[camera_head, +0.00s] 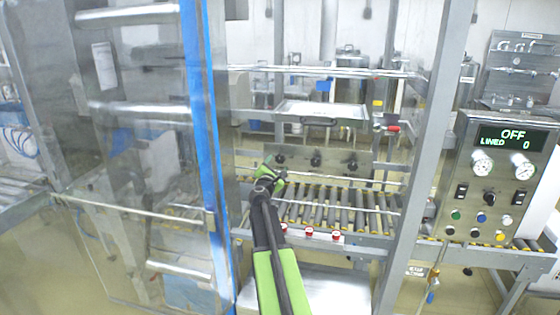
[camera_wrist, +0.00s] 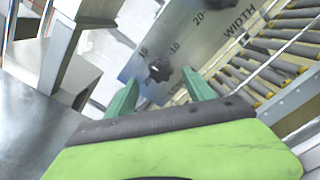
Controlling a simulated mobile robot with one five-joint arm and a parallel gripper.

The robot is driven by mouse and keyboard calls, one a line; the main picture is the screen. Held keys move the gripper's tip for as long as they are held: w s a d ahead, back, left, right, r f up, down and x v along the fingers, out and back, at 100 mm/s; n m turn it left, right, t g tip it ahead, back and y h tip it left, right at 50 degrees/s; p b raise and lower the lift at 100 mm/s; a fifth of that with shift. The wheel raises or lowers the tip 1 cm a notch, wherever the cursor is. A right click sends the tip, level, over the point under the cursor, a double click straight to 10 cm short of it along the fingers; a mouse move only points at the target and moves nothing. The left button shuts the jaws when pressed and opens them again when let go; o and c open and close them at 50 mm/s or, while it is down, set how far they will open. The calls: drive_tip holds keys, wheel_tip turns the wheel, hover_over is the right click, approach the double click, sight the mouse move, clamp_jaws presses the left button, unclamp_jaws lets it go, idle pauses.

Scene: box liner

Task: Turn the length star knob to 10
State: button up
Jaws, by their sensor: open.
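A dark star knob (camera_wrist: 158,70) sits on a grey metal panel (camera_wrist: 185,30) in the wrist view, with a printed 10 beside it and another mark to its left. Its own name label is not readable, so I cannot tell for sure that it is the length knob. My gripper (camera_wrist: 160,80) is open, its two green fingers pointing at the panel on either side of this knob in the picture. Contact cannot be told. In the head view my gripper (camera_head: 272,176) is near the left end of the panel (camera_head: 334,160), by the leftmost knob (camera_head: 280,160).
A second dark knob (camera_wrist: 214,3) near a 20 and the word WIDTH is cut off at the top of the wrist view. A roller conveyor (camera_head: 340,208) runs below the panel. Red buttons (camera_head: 309,232) line its front rail. A control box (camera_head: 500,180) reads OFF, LINED 0.

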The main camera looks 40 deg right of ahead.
sight(279, 160)
drive_tip(key=x, duration=0.5)
drive_tip(key=shift+d, duration=0.15)
drive_tip(key=c, duration=1.3)
drive_tip(key=shift+d, duration=0.1)
clamp_jaws()
